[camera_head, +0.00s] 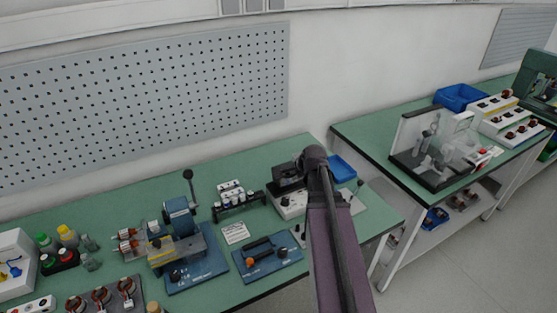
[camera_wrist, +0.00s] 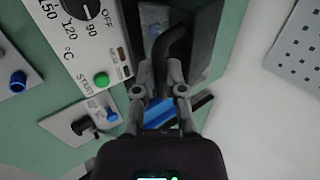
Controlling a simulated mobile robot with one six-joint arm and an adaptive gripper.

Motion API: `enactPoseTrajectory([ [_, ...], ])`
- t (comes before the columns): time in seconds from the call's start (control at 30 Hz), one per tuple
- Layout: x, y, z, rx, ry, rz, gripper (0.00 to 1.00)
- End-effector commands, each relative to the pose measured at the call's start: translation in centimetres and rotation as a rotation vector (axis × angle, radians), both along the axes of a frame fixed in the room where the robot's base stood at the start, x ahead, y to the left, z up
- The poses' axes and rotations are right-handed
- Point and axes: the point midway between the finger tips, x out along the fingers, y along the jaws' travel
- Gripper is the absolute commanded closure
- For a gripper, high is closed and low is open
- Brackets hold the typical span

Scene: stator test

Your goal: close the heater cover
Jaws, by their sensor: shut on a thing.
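The heater (camera_head: 292,204) stands on the left green bench in the head view, with a white base and a dark upper part. In the wrist view its white panel (camera_wrist: 84,42) shows a black dial, a green START button and temperature marks. The dark heater cover (camera_wrist: 205,38) is beside the panel, with a bent black handle (camera_wrist: 176,42). My gripper (camera_wrist: 160,72) is shut on this handle, its fingertips on either side of it. In the head view my arm hides the gripper and part of the heater. I cannot tell the cover's exact angle.
A blue bin (camera_head: 342,168) lies behind my arm. A small panel with a black lever (camera_wrist: 85,124) sits close to the heater. A blue fixture with a lever (camera_head: 181,215) and a blue tool base (camera_head: 267,258) stand to the left. A second bench (camera_head: 375,135) is at right.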

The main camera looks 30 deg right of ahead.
Motion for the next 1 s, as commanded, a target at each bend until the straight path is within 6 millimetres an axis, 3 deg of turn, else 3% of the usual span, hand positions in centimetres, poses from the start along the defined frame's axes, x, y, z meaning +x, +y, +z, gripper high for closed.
enactPoseTrajectory([
  [0.27,-0.1,0.0,-0.2,0.002,0.000,-0.001,1.00],
  [0.53,-1.3,0.0,-1.9,0.002,0.001,-0.002,1.00],
  [1.0,-1.7,-0.1,-2.4,0.001,0.000,-0.002,1.00],
])
